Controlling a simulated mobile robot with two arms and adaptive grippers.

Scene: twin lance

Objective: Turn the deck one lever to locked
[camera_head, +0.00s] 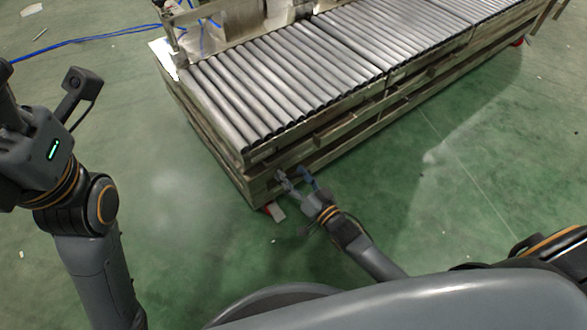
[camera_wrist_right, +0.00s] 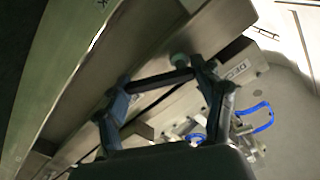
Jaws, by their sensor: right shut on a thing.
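The deck one lever seems to be the dark bar (camera_wrist_right: 158,80) that spans between my right fingertips in the right wrist view. A small pale green round part (camera_wrist_right: 180,60) sits just beyond it. My right gripper (camera_head: 292,173) is at the near lower corner of the roller conveyor's side frame (camera_head: 262,176). Its fingers are apart, but shut on the bar (camera_wrist_right: 165,82). In the head view the lever is too small and too covered by the fingers to make out. The lever's position is unclear. My left wrist shows at the left edge; its fingers are out of frame.
The conveyor's rollers (camera_head: 290,75) run from near centre to the upper right. A label plate (camera_wrist_right: 238,70) is beside my right finger. Blue cables (camera_head: 90,38) lie at the upper left. Green floor (camera_head: 185,220) is clear left and right of the conveyor.

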